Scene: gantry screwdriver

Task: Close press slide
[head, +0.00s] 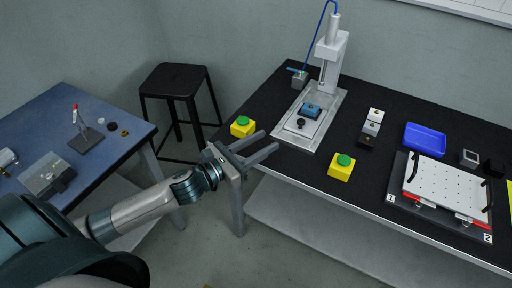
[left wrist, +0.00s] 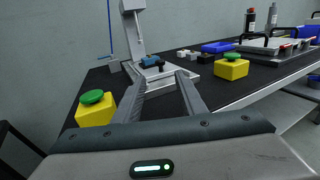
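The press (head: 329,70) stands on the black table, a grey column on a light metal base plate (head: 312,138). Its slide (head: 304,124), a light plate with a black knob (head: 301,123), sits at the front of the base with a blue part (head: 311,110) behind the knob. My left gripper (head: 270,143) is open and empty at the table's front edge, its fingers pointing toward the press. The press also shows ahead of the fingers in the left wrist view (left wrist: 137,38), with the black knob (left wrist: 161,67). My right gripper is not in view.
Two yellow boxes with green buttons stand left (head: 242,127) and right (head: 341,168) of the press front. Small blocks (head: 371,126), a blue tray (head: 425,139) and a white perforated plate (head: 446,188) lie to the right. A black stool (head: 176,82) and blue table (head: 70,150) are left.

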